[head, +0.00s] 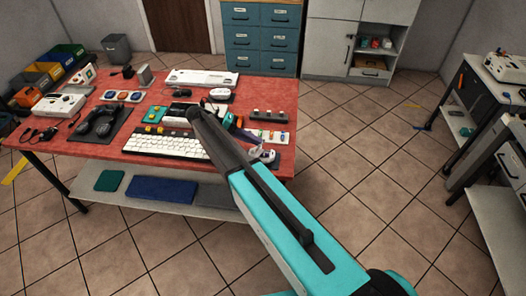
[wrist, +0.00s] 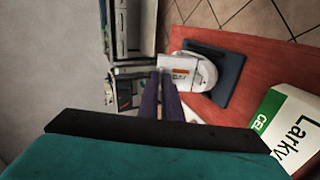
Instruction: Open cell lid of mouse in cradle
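The mouse in its cradle appears to be the white rounded body (wrist: 206,72) on a dark pad (wrist: 222,88) in the wrist view. An orange-marked white part faces my fingers, but I cannot make out the lid's edges. In the head view, a small pale device (head: 262,155) on a dark pad near the table's front right looks like the same thing. My gripper (wrist: 161,78) has its two dark purple fingers side by side, shut with nothing visible between them. The fingertips overlap the near side of the white device in the picture; I cannot tell whether they touch it.
A white and green carton (wrist: 286,125) stands close by in the wrist view. On the red table (head: 270,93) are a white keyboard (head: 172,146), a headset (head: 101,121), a white mouse (head: 220,93) and small parts.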

